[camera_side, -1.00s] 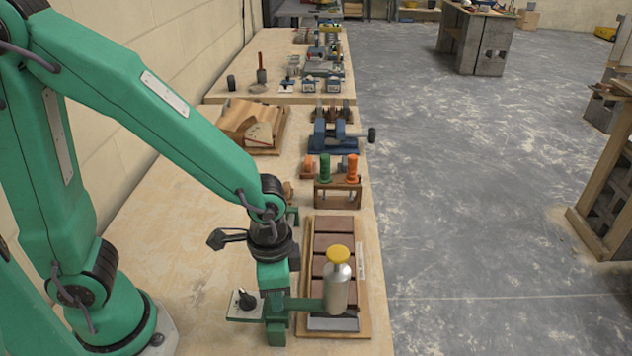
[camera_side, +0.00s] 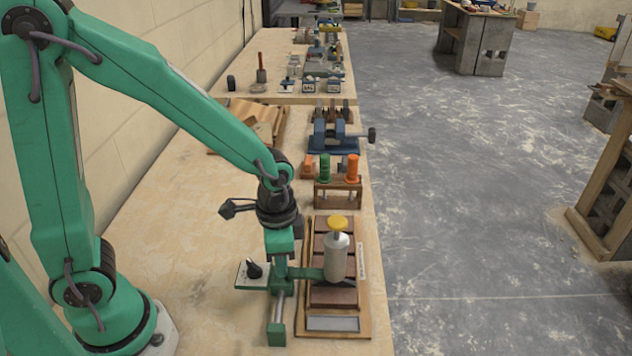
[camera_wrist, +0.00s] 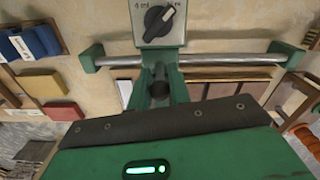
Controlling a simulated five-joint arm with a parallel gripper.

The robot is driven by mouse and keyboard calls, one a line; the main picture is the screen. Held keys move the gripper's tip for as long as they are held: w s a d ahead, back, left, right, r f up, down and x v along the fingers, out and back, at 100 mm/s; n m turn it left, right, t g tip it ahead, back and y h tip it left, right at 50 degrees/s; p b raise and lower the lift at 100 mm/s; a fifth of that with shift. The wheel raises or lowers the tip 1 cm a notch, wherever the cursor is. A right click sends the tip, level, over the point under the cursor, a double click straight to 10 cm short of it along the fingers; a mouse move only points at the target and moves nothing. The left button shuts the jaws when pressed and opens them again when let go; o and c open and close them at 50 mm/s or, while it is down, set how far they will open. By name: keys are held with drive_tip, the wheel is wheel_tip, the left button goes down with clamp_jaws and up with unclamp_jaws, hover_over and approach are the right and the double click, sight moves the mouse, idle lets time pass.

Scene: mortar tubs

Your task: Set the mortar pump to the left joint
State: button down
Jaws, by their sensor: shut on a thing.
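The mortar pump (camera_side: 337,262) is a silver bottle with a yellow cap, upright on a green side arm. Its carriage rides a metal rail (camera_side: 278,308) beside the brick board (camera_side: 366,318), with the bottle over the row of brown bricks. A pale plate with a black knob (camera_side: 254,270) is fixed to the carriage's other side; this knob also shows in the wrist view (camera_wrist: 158,20). My gripper (camera_side: 280,262) is shut on the pump's carriage; its grip is partly hidden. The wrist view shows the rail (camera_wrist: 220,59) crossing between two green end blocks. The bottle hides some joints.
A wooden rack with green and orange cylinders (camera_side: 338,190) stands just beyond the board. A blue vise (camera_side: 335,136) is farther back. The bench left of the rail is clear. The wrist view shows blue, yellow and red blocks (camera_wrist: 42,85) at left.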

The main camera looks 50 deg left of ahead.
drive_tip(key=shift+w+a, duration=0.7)
drive_tip(key=shift+w, duration=0.15)
drive_tip(key=c, duration=1.3)
unclamp_jaws()
drive_tip(key=shift+c, duration=0.2)
wheel_tip(320, 180, up, 8)
drive_tip(key=shift+s+a, duration=0.1)
